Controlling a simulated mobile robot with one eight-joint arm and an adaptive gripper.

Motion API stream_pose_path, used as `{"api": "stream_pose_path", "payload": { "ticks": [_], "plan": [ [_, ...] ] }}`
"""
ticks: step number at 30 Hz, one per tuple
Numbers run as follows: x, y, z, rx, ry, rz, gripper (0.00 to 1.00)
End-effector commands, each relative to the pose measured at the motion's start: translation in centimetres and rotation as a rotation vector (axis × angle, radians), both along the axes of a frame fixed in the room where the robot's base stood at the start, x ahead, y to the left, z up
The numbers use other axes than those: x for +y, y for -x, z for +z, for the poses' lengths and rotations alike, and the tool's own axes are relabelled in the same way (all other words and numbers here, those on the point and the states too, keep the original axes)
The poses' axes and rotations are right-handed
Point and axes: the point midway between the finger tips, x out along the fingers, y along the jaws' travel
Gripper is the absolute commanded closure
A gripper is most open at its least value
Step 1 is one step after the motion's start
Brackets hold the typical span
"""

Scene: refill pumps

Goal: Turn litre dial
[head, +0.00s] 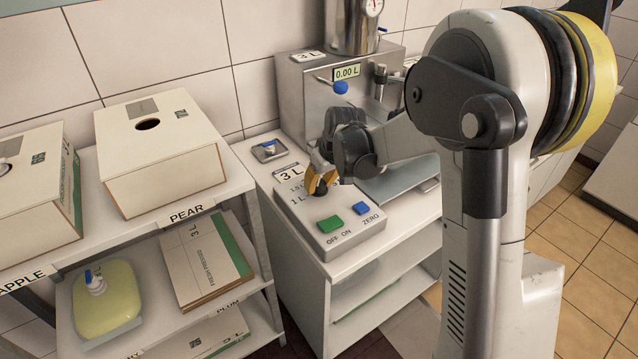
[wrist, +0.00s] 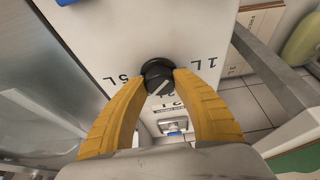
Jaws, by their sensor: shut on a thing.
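The litre dial (wrist: 157,72) is a round black knob with a white pointer line, on the pale control box (head: 302,215). In the wrist view the marks 1L, 2L and one ending in 5L surround it; I cannot tell which mark the line points at. My gripper (head: 321,186) comes down on the box from above. Its yellow fingers (wrist: 160,84) are shut on the dial, one on each side. In the head view the fingers mostly hide the dial. The green button (head: 330,224) and blue button (head: 361,208) sit in front of it.
The steel pump housing (head: 300,95), with a display (head: 347,72) reading 0.00 L and a blue knob (head: 340,87), stands close behind my gripper. A shelf (head: 228,185) with a white PEAR box (head: 160,170) stands to the left. Tiled floor (head: 585,240) is open at right.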

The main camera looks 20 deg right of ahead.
Motion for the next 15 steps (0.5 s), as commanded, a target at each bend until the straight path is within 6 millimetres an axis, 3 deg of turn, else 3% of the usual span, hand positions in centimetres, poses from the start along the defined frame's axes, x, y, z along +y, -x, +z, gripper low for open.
{"api": "stream_pose_path", "payload": {
  "ticks": [5,6,8,15],
  "plan": [
    [0.01,-0.01,-0.04,0.0,0.0,0.0,0.96],
    [0.01,-0.01,-0.04,0.0,0.0,0.0,0.6],
    [0.02,-0.02,-0.03,0.0,0.0,-0.001,0.42],
    [0.01,0.0,-0.02,0.0,0.0,-0.001,0.42]
  ]
}}
